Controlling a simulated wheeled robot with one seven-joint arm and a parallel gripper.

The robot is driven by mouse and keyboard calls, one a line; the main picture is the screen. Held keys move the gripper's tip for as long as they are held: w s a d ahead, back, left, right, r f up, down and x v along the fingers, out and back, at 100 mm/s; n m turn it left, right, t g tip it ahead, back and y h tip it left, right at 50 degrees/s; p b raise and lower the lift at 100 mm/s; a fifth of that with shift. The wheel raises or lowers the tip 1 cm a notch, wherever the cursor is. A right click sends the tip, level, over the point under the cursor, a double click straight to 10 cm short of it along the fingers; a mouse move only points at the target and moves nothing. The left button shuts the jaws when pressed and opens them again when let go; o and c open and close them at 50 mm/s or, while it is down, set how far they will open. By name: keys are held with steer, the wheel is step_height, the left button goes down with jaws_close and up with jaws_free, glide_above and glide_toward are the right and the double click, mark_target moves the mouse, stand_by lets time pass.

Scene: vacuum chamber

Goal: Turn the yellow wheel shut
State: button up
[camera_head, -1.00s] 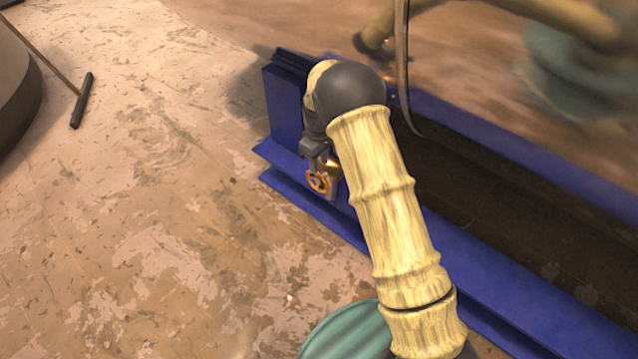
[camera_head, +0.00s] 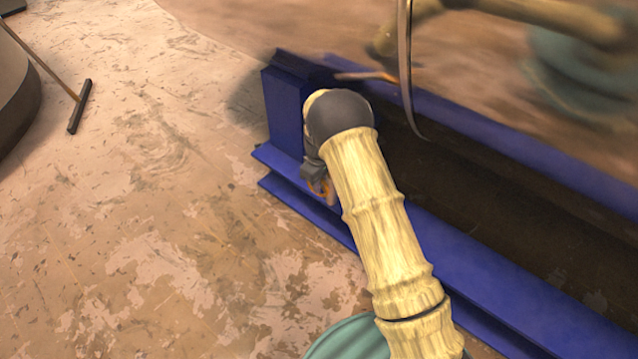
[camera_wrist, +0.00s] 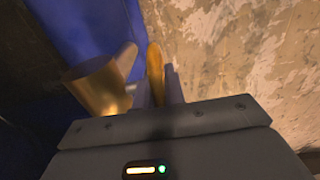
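The yellow wheel (camera_wrist: 155,72) shows edge-on in the wrist view, between the two grey fingers of my gripper (camera_wrist: 158,80). The fingers lie close against both of its faces, with no clear gap, so my gripper looks shut on it. A brass valve body (camera_wrist: 98,88) is just left of the wheel. In the head view my gripper (camera_head: 319,185) is low at the near side of the blue frame, and only a small orange bit of the wheel (camera_head: 322,190) shows beneath it. My arm hides most of the valve.
The blue frame (camera_head: 520,315) runs from beside the valve toward the lower right, around a dark recess (camera_head: 480,190). A thin curved metal strip (camera_head: 404,70) hangs above it. Bare worn floor (camera_head: 150,230) lies open to the left, with a dark-headed tool (camera_head: 80,106) farther off.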

jaws_close()
steer(key=shift+d, duration=0.1)
